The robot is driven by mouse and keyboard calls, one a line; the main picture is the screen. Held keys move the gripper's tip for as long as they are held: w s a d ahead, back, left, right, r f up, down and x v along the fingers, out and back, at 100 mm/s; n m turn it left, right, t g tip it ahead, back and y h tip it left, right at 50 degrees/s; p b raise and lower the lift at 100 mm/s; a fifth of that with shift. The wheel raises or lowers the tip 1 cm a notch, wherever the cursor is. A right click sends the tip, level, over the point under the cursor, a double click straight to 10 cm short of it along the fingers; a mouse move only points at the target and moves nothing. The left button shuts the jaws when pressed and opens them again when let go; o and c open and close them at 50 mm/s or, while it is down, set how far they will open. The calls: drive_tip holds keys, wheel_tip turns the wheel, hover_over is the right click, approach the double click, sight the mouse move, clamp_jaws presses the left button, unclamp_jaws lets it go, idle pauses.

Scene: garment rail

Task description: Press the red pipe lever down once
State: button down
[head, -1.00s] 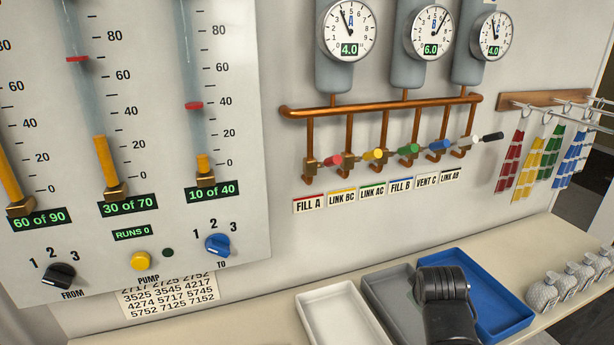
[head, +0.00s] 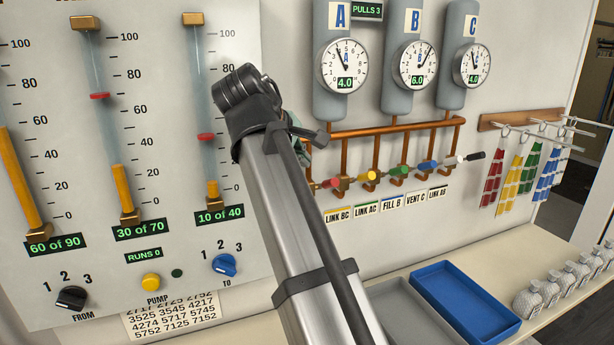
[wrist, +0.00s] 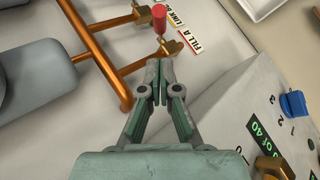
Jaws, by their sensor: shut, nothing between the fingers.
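The red pipe lever (head: 334,183) is the leftmost of a row of coloured levers under the copper pipes, partly beside my arm in the head view. In the wrist view its red handle (wrist: 159,18) shows at the top, just beyond my fingertips. My gripper (wrist: 160,68) is shut and empty, with a small gap in the picture between the tips and the handle; I cannot tell its true distance. In the head view my arm mostly hides my gripper. The FILL A label (wrist: 191,42) shows beside the lever in the wrist view.
Yellow (head: 367,176), green (head: 398,171), blue (head: 428,167) and other levers stand to the right. Copper pipes (head: 400,129) run above, under gauges A, B and C. The gauge panel (head: 170,150) is on the left. A blue tray (head: 465,300) lies on the counter.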

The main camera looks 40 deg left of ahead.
sight(325, 182)
drive_tip(key=shift+w+f, duration=0.15)
drive_tip(key=p+x, duration=0.2)
drive_tip(key=x, duration=0.7)
drive_tip(key=shift+w+f+p, duration=0.25)
drive_tip(key=shift+w+p, duration=0.05)
drive_tip(key=shift+p, duration=0.1)
